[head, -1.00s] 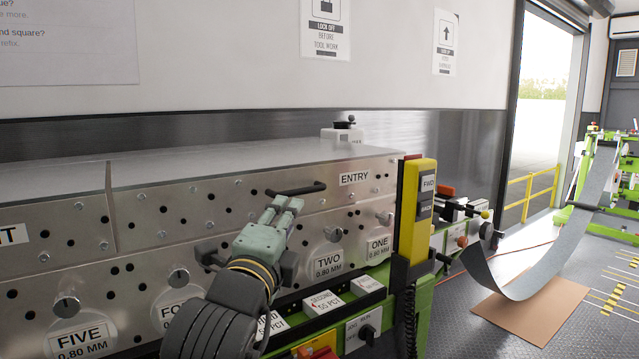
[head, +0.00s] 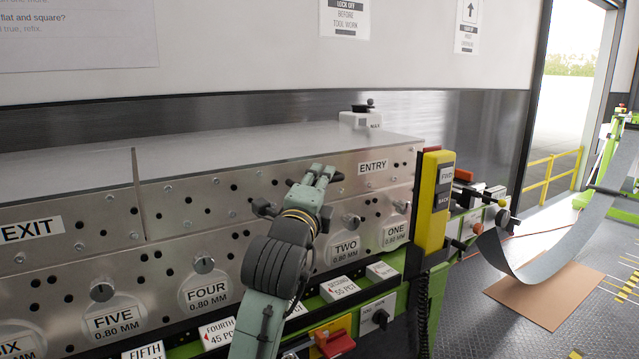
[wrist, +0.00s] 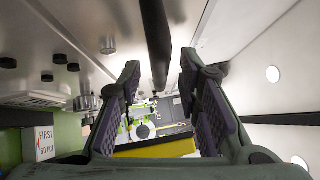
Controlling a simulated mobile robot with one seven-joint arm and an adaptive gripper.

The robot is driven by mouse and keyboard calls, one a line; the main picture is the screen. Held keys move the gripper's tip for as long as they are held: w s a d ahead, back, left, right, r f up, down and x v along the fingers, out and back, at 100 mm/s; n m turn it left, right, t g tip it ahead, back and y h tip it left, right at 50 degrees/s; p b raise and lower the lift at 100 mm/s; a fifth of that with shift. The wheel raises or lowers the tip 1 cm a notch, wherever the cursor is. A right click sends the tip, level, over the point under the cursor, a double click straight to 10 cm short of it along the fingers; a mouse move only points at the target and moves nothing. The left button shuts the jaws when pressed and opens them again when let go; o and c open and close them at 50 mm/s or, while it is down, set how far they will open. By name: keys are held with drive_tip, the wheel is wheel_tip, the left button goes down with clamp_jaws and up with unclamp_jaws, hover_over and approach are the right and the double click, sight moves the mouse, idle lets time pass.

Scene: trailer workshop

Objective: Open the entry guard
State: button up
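The entry guard (head: 240,197) is the grey metal cover with the ENTRY label (head: 373,167); it is down, its top level with the EXIT cover beside it. Its black bar handle is mostly hidden behind my gripper (head: 318,174) in the head view. In the wrist view, the handle (wrist: 157,40) runs as a dark bar from the top edge down between the fingers of my gripper (wrist: 163,100). The fingers are apart, with a gap on both sides of the bar. I see no clear contact with it.
A yellow control pendant (head: 431,203) stands close to the right of the guard. Below are round knobs and plates such as TWO (head: 345,246), and a row of white label blocks. A curved metal sheet (head: 560,250) hangs at the right. Space above the cover is clear.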

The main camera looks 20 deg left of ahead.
drive_tip(key=shift+c, duration=0.2)
clamp_jaws()
idle(0.6)
